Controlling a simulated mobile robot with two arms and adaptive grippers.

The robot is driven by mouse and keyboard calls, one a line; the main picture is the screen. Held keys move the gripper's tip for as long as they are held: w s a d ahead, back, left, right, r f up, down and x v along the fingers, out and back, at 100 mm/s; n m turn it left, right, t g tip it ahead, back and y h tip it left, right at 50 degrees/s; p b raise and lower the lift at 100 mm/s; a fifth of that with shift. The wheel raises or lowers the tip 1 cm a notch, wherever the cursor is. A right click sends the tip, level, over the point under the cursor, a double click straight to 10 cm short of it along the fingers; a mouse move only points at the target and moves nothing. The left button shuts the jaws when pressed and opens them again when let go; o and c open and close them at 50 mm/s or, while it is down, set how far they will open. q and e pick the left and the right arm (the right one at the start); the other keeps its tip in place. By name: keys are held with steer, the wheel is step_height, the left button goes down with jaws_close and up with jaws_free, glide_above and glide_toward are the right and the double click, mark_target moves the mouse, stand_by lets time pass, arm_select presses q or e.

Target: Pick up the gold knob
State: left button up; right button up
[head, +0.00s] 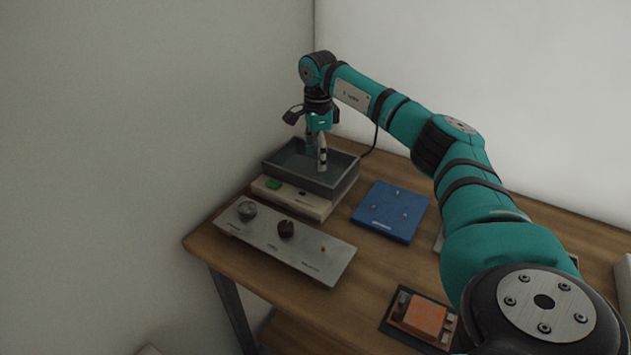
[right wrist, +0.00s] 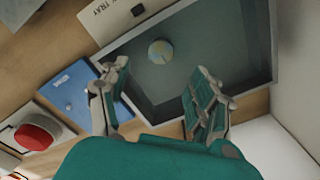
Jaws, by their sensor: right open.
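The gold knob (right wrist: 160,51) is a small round piece lying inside the grey tray (right wrist: 245,75) in the right wrist view. Its top looks pale yellow and bluish with a dark line. My right gripper (head: 317,158) points down over the tray, open and empty. In the right wrist view its fingers (right wrist: 160,88) are spread apart, with the knob beyond the gap between them. My left gripper is out of view.
A metal panel (head: 295,255) in front of the tray bears a silver knob (head: 247,210), a black knob (head: 286,229) and a small brass-coloured post (head: 323,249). A blue board (head: 385,225) with pegs lies right of the tray. An orange block (head: 424,314) sits nearer.

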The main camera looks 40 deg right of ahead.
mark_target(318, 179)
step_height(318, 179, down, 2)
step_height(318, 179, down, 5)
steer(key=shift+r+p, duration=0.1)
steer(key=shift+p, duration=0.2)
steer(key=shift+f, duration=0.3)
steer(key=c, duration=0.7)
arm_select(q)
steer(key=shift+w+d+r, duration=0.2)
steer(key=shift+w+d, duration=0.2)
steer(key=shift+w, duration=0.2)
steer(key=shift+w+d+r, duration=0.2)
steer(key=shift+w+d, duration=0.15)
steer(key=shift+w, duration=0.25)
arm_select(e)
steer(key=shift+r, duration=0.1)
steer(key=c, duration=0.4)
